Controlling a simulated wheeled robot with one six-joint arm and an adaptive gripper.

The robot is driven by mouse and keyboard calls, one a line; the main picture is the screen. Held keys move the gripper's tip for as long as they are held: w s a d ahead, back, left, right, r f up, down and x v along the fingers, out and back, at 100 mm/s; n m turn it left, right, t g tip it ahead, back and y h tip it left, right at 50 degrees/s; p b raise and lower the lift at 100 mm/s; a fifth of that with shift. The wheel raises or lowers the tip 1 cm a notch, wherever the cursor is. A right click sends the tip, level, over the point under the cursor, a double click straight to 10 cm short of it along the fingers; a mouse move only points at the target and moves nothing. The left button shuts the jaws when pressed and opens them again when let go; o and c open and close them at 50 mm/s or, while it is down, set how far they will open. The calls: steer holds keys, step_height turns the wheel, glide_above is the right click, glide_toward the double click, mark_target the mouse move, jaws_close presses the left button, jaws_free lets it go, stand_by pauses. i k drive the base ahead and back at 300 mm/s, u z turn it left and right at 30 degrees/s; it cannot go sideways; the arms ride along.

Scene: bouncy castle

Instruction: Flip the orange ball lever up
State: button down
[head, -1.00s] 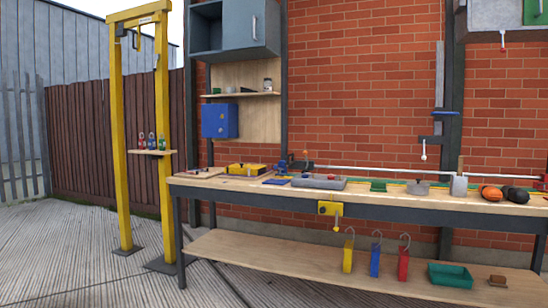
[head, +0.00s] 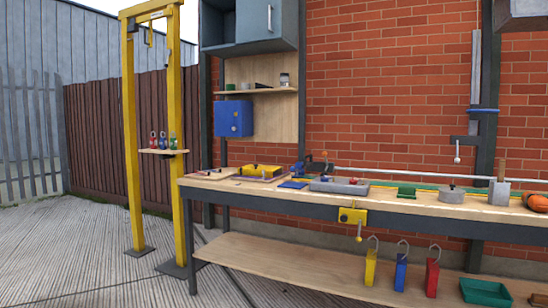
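A yellow box (head: 352,215) is fixed to the front edge of the workbench (head: 300,204). A short lever (head: 359,231) hangs down from it, with a small yellowish-orange ball at its lower end; its exact colour is hard to tell at this size. Another lever with a pale ball (head: 457,159) hangs down from a grey bracket on the post at the right. My gripper is not in view.
Yellow, blue and red padlock-like blocks (head: 400,275) and a green tray (head: 485,291) are on the lower shelf (head: 270,262). Tools and boxes stand on the bench top. A yellow frame (head: 131,150) stands at the left. The decking (head: 90,260) at front left is clear.

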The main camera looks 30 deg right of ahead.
mark_target(324, 153)
steer(key=u, duration=0.2)
steer(key=i, duration=1)
steer(key=z, duration=0.6)
steer(key=i, duration=0.85)
steer(key=z, duration=1.1)
steer(key=i, duration=0.35)
steer(key=z, duration=0.35)
